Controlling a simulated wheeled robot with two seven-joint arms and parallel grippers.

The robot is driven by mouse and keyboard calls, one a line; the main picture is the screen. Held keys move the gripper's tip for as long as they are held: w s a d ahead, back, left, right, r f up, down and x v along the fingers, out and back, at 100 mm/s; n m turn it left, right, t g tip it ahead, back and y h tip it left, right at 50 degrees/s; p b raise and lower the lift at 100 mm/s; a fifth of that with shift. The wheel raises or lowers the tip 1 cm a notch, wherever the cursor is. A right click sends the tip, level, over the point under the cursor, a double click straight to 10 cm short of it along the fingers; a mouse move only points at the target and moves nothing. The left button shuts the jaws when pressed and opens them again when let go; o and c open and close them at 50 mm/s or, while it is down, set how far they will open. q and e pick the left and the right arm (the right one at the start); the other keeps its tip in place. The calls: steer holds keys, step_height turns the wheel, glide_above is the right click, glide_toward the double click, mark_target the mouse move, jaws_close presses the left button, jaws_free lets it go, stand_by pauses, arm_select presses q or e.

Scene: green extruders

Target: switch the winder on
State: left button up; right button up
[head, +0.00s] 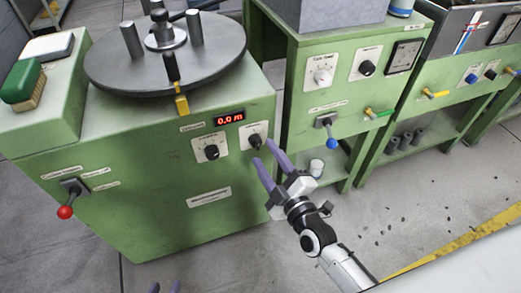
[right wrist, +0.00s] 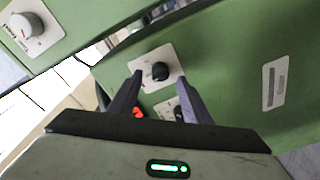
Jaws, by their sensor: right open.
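The winder (head: 150,205) is the green cabinet at the left, with a dark round plate (head: 165,60) on top. Its front has a red display (head: 229,117) reading about 0.0 m, a left black knob (head: 211,152) and a right black knob (head: 256,141). A red-ball lever (head: 66,211) sits lower left. My right gripper (head: 263,160) is open in front of the right knob. In the right wrist view that knob (right wrist: 160,71) shows between and just beyond the fingertips; contact cannot be told.
A second green machine (head: 340,80) with knobs and a blue-ball lever (head: 332,144) stands right of the winder, with further green benches beyond. A green-and-tan brush (head: 22,85) lies on the winder's raised left part. The floor in front is clear apart from dark specks.

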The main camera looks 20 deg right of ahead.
mark_target(256, 143)
steer(key=w, duration=0.3)
steer(key=shift+w+a, duration=0.25)
steer(key=shift+w, duration=0.15)
steer(key=c, duration=1)
